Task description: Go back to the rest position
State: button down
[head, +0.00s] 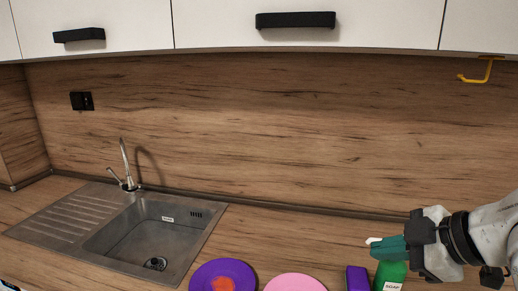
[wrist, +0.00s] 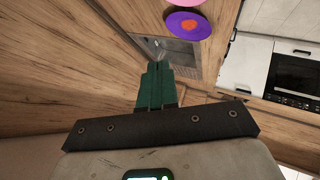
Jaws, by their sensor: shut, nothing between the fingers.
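My gripper (head: 378,246) is at the right of the head view, its green fingers pointing left above the counter. In the wrist view its fingers (wrist: 158,70) lie together, shut with nothing between them. A small white bit shows by the fingertips in the head view; I cannot tell what it is. A green soap bottle (head: 391,276) stands just below the fingers, its top partly hidden behind them. I cannot tell whether they touch.
A purple sponge-like block (head: 358,279), a pink plate (head: 296,284) and a purple plate with an orange-red centre (head: 208,278) are along the bottom edge. The sink (head: 118,232) with its tap (head: 125,165) is left. A yellow hook (head: 484,73) hangs under the white cabinets (head: 370,22).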

jog(key=s+a+f+m+g+h, duration=0.15)
jog(key=s+f+m, duration=0.4)
jog(key=f, duration=0.65)
jog(key=s+a+f+m, duration=0.2)
jog(key=s+f+m, duration=0.3)
jog(key=f, duration=0.6)
jog(key=s+d+f+m+g+h, duration=0.2)
jog(key=s+f, duration=0.4)
jog(key=s, duration=0.3)
jog(key=s+d+f+m+g+h, duration=0.2)
jog(key=s+d+f, duration=0.3)
jog(key=s, duration=0.4)
jog(key=shift+s+d+f+g, duration=0.25)
jog(key=shift+f+g, duration=0.3)
jog(key=shift+f, duration=0.35)
